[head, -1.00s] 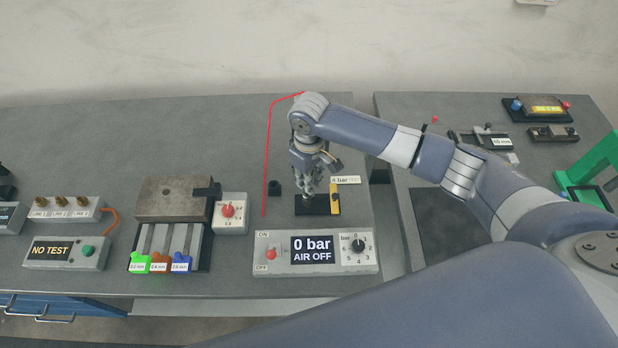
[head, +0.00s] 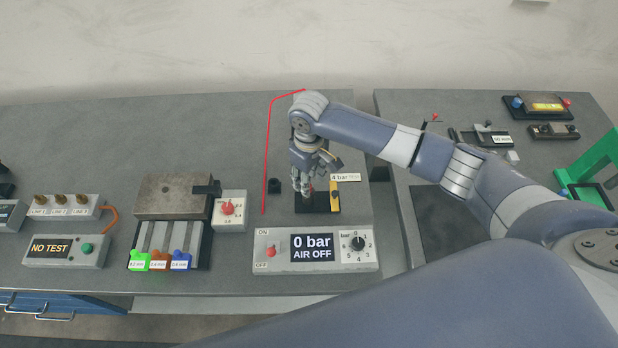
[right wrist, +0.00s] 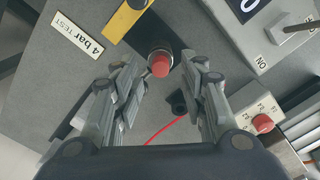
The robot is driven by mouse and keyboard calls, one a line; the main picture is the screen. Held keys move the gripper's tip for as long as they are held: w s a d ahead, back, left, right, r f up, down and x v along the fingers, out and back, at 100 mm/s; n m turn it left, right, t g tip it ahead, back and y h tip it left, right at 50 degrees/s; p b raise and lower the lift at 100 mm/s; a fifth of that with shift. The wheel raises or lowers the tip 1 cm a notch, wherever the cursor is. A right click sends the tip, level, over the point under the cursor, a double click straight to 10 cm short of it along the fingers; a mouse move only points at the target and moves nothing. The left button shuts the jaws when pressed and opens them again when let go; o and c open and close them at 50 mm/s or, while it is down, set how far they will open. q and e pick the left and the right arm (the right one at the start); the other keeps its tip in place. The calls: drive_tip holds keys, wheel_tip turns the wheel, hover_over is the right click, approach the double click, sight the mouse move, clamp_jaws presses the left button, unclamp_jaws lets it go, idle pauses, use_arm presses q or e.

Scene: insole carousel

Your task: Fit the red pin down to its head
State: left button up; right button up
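The red pin (right wrist: 160,66) shows as a red head at a grey metal collar on a black base plate (right wrist: 168,36). Its shank is hidden, and I cannot tell whether the head touches the collar. My right gripper (right wrist: 163,76) is open, with one finger on each side of the red head in the right wrist view and visible gaps between. In the head view, my right gripper (head: 303,192) hangs over the black base (head: 322,207) and hides most of the pin. My left gripper is not in view.
A yellow piece (head: 335,193) stands on the base beside a "4 bar" label (head: 344,177). The air box (head: 264,262), reading "0 bar AIR OFF", is in front. A small black part (head: 274,187) and red line (head: 267,150) lie left. A gap separates the benches.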

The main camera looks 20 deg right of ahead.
wheel_tip(320, 180, up, 12)
drive_tip(key=shift+f, duration=0.25)
idle(0.6)
